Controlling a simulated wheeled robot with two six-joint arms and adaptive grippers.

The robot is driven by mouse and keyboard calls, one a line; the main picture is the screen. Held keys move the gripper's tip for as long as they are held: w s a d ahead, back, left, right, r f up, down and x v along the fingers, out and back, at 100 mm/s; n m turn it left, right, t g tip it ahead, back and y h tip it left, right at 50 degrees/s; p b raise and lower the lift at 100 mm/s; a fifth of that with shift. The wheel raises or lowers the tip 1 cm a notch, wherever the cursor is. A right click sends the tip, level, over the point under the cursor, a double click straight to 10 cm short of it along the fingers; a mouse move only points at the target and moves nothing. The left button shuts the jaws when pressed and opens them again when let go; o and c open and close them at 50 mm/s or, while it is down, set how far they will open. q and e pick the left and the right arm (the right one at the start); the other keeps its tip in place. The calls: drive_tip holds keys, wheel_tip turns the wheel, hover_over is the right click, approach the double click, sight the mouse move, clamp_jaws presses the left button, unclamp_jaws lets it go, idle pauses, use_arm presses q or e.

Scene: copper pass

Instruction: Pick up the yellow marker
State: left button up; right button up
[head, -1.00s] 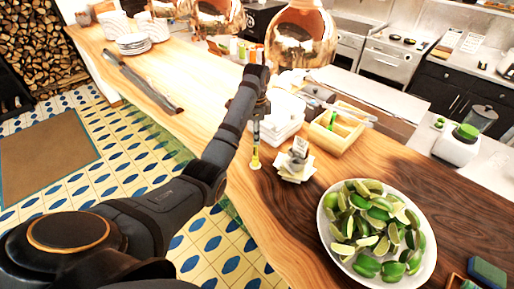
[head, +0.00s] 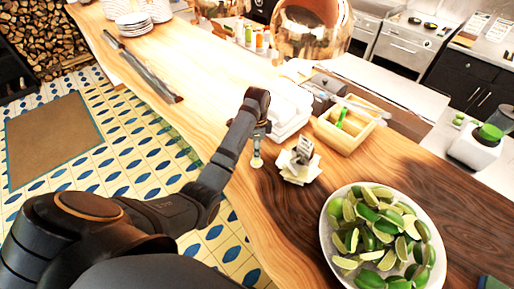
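The yellow marker (head: 256,161) shows only as a small pale yellow piece at the wooden counter's near edge, directly below my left gripper. The rest of it is hidden by the gripper. My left gripper (head: 257,147) points down over the marker, with its fingers at or around the marker's upper part. The fingers are too small and dark to show whether they are apart or closed on it. My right gripper is not in view.
A stack of paper notes with a small holder (head: 300,160) stands just right of the gripper. White napkins (head: 290,112) and a wooden box (head: 350,128) with a green item lie behind. A lime plate (head: 333,240) is at front right. A copper lamp (head: 305,28) hangs above.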

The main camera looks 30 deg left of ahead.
use_arm(q)
drive_tip(key=shift+s+r, duration=0.15)
drive_tip(key=shift+s, duration=0.05)
drive_tip(key=shift+c, duration=0.9)
drive_tip(key=shift+s+d+r, duration=0.1)
drive_tip(key=shift+s, duration=0.05)
drive_tip(key=shift+c, duration=2)
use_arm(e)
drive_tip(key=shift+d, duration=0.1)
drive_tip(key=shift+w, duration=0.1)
